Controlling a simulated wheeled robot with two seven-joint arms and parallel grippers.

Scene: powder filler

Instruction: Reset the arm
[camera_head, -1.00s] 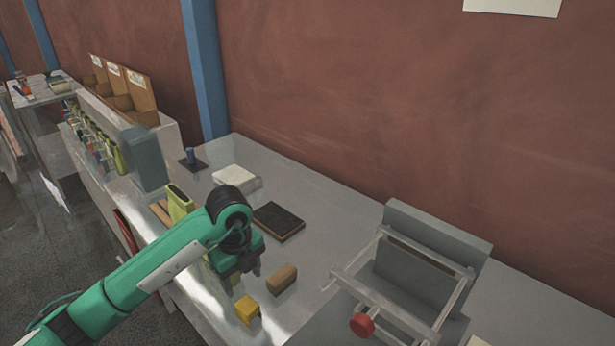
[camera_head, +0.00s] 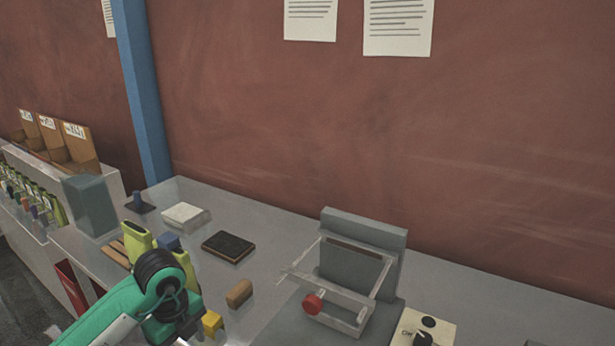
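My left arm (camera_head: 130,305) is green with a black wrist and reaches in from the lower left over the table. Its gripper is hidden behind and below the wrist, at the bottom edge of the view. A yellow block (camera_head: 212,323) sits just right of the wrist, and a brown block (camera_head: 239,293) lies a little farther right. My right arm and gripper do not show.
A grey machine (camera_head: 362,240) with a clear frame and red knob (camera_head: 312,304) stands right of centre. A control box (camera_head: 424,328) is beside it. A dark pad (camera_head: 228,246), white block (camera_head: 183,215) and yellow-green container (camera_head: 137,240) stand behind the arm.

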